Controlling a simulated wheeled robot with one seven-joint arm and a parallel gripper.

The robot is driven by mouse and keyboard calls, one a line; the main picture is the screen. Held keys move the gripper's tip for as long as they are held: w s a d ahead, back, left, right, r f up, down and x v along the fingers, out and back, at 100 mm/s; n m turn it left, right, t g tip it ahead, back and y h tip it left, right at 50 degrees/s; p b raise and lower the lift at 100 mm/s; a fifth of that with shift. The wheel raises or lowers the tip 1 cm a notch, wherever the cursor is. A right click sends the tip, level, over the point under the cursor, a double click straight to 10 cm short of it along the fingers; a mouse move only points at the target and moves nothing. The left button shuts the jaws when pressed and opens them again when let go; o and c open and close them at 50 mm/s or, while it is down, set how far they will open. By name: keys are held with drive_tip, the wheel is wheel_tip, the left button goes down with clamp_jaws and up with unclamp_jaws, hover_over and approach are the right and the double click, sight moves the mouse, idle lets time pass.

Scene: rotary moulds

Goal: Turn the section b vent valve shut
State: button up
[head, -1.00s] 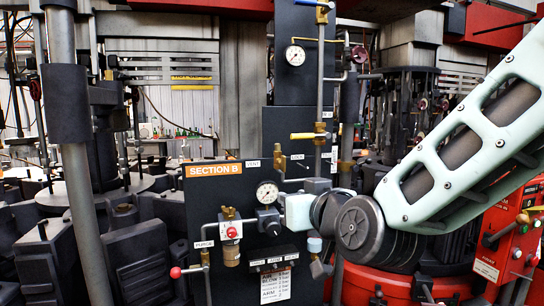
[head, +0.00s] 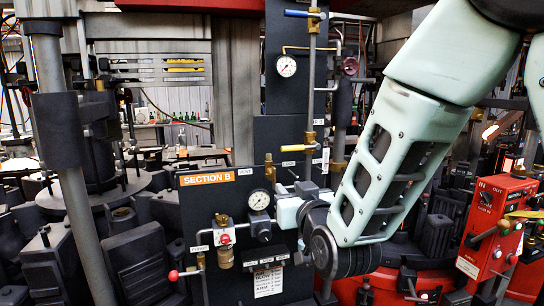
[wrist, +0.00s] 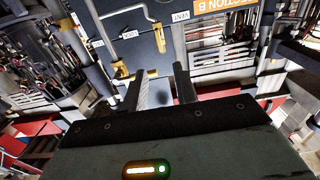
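The section B panel (head: 222,235) stands in front of me, with its orange SECTION B sign (head: 208,179). A small brass vent valve (head: 268,168) sits right of the VENT label (head: 244,172); its handle looks upright, though small. In the wrist view, which is roughly upside down, the vent valve (wrist: 159,38) is beside the VENT label (wrist: 181,16). My gripper (wrist: 163,82) is open, its two fingers apart with nothing held. The valve lies beyond the fingertips and is not touched. In the head view my wrist hides the fingertips.
A pressure gauge (head: 259,200) and a red-button valve (head: 225,238) are close to my wrist. A yellow-handled valve (head: 297,147) is on the pipe above right. A red control box (head: 496,225) stands at the right. A grey post (head: 85,220) is at the left.

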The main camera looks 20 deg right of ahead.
sight(275, 172)
drive_tip(key=w+p, duration=0.5)
drive_tip(key=w, duration=0.9)
drive_tip(key=shift+w, duration=0.25)
clamp_jaws()
